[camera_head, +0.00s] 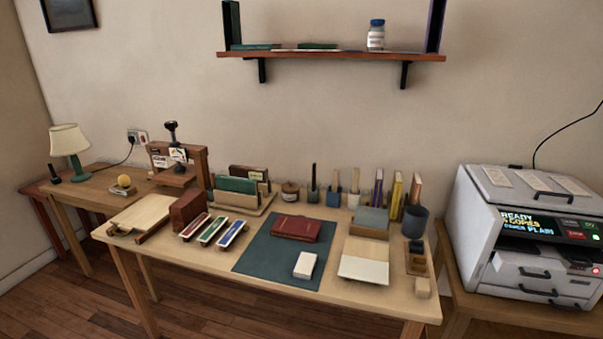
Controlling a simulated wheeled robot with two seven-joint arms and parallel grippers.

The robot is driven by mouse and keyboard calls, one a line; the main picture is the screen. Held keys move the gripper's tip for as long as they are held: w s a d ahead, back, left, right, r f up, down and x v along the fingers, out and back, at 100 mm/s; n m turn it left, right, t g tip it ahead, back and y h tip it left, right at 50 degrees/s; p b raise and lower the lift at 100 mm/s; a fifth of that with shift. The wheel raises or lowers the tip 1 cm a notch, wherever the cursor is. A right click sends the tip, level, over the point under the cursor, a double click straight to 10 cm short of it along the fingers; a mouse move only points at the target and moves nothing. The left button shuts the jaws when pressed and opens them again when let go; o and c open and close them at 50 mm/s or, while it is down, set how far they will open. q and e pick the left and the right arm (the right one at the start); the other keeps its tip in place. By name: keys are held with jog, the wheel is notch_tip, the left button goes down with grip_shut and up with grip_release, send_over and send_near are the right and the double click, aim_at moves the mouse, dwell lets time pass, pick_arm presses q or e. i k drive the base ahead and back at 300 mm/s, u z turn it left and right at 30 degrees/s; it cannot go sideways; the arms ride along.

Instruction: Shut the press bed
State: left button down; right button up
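A small press (202,161) with a wooden frame and a dark screw knob on top stands at the back left, near where two tables meet. Its low wooden base shows under the frame, but it is too small to tell how its bed stands. A white machine (468,213) stands on a wooden stand at the right. Its lit panel (541,224) reads "READY", with copies and paper lines. Below the panel is a dark slot, and under it a white tray front (540,262) with a dark handle juts forward. Neither of my grippers is in view.
The long table (330,293) holds a dark green mat (262,257) with a red book (297,228), bound books, holders and a dark cup (415,222). A lamp (69,142) stands at the left. A shelf (330,56) hangs above. Floor shows at the lower left.

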aim_at(144, 216)
jog(key=u, duration=0.05)
jog(key=k, duration=0.55)
jog(key=u, duration=0.85)
jog(key=i, duration=1.7)
jog(key=z, duration=1)
